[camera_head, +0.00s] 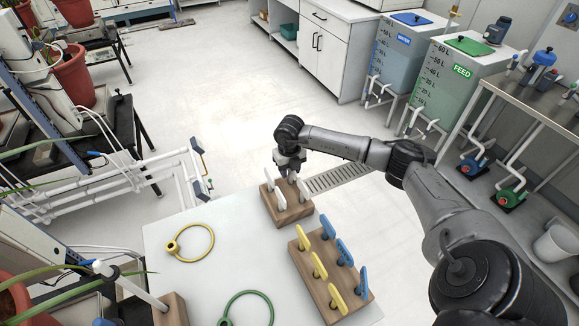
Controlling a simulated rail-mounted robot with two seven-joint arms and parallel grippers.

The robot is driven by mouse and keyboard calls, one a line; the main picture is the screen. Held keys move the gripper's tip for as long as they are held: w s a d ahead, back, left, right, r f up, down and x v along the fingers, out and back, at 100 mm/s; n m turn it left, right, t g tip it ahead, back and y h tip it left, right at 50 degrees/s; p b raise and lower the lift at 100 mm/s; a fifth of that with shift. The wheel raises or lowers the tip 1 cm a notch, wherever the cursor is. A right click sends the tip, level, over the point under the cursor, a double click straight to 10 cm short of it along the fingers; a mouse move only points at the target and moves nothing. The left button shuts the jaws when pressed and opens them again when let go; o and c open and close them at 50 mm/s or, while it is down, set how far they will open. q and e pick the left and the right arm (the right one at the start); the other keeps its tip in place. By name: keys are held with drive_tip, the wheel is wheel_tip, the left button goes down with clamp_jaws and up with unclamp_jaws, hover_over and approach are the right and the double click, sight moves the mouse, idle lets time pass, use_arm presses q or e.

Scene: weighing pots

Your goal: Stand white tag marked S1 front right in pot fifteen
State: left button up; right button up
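Several white tags (279,198) stand in a small wooden block (286,218) at the far right corner of the white table. Their markings are too small to read, so I cannot tell which is S1. My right gripper (290,177) points down just above this block, among the tag tops. Whether its fingers are apart or closed on a tag is too small to tell. My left gripper is not in view. Terracotta pots stand at the left, one on a bench (74,78) and one at the lower left (14,302); no number fifteen is readable on them.
A larger wooden block (306,268) holds yellow and blue tags near the table's right edge. A yellow ring (196,243) and a green ring (262,293) lie on the white table (225,215). White pipes (120,180) run at the left. Feed tanks and a metal bench stand right.

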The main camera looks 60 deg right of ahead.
drive_tip(key=shift+c, duration=0.6)
clamp_jaws()
drive_tip(key=shift+c, duration=2.1)
unclamp_jaws()
clamp_jaws()
drive_tip(key=shift+r, duration=0.1)
drive_tip(key=shift+r+p, duration=1.5)
drive_tip(key=shift+r, duration=0.25)
drive_tip(key=shift+r+p, duration=1.95)
drive_tip(key=shift+r, duration=0.45)
